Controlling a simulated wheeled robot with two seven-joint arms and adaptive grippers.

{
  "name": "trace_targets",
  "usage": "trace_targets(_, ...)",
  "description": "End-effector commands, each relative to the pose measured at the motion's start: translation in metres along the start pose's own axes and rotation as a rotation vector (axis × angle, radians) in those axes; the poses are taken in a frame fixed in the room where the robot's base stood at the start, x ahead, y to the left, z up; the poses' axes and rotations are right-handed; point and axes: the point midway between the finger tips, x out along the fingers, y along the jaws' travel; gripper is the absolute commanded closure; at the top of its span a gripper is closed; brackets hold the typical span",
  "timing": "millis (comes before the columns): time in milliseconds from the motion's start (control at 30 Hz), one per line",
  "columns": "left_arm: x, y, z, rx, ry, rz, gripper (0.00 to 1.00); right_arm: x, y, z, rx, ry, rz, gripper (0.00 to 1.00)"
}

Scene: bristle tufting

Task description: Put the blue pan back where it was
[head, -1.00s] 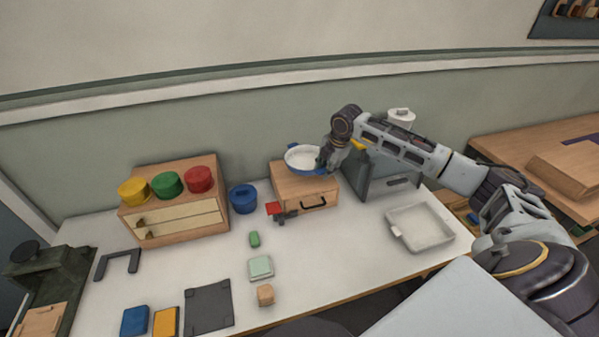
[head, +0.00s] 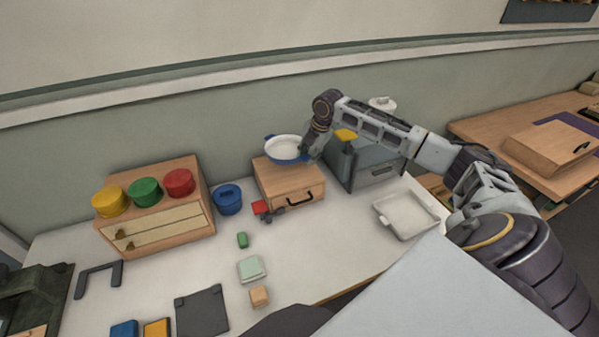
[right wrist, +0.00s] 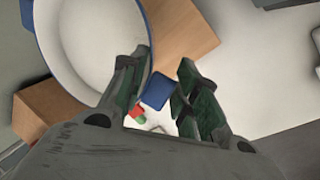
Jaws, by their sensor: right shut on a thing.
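The blue pan (head: 286,149) has a white inside and appears level over the small wooden drawer box (head: 289,184). A narrow gap seems to show beneath it, but I cannot tell for sure whether it touches the box. My right gripper (head: 308,150) is at the pan's right side. In the right wrist view, the pan (right wrist: 92,40) fills the upper left, and its blue handle (right wrist: 158,91) lies between the fingers of my right gripper (right wrist: 160,88), shut on it. The wooden box (right wrist: 182,30) shows below the pan. My left gripper is out of view.
A blue lidded pot (head: 228,200) and a red-and-grey item (head: 264,209) stand left of the box. A grey cabinet (head: 372,168) stands close on its right. A wooden cabinet (head: 160,238) holds yellow, green and red pots. A white tray (head: 405,216) lies right.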

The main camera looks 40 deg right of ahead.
Motion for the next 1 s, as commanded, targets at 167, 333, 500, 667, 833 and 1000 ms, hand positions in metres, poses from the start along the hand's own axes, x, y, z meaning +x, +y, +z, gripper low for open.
trace_targets(167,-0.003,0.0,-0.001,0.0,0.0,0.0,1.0,0.02,-0.006,0.0,0.001,0.001,-0.001,1.0)
trace_targets(333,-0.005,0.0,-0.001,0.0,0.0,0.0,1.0,0.034,-0.01,0.0,0.0,-0.001,0.001,1.0)
trace_targets(500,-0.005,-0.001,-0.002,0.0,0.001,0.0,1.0,0.036,-0.011,0.0,0.0,-0.001,0.002,1.0)
trace_targets(667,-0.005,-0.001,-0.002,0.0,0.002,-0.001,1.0,0.036,-0.011,0.0,0.0,-0.001,0.002,1.0)
trace_targets(833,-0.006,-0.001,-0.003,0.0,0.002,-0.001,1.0,0.042,-0.013,-0.001,0.0,0.0,0.001,1.0)
trace_targets(1000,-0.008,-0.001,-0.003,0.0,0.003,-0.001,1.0,0.059,-0.018,-0.001,0.001,0.001,0.001,1.0)
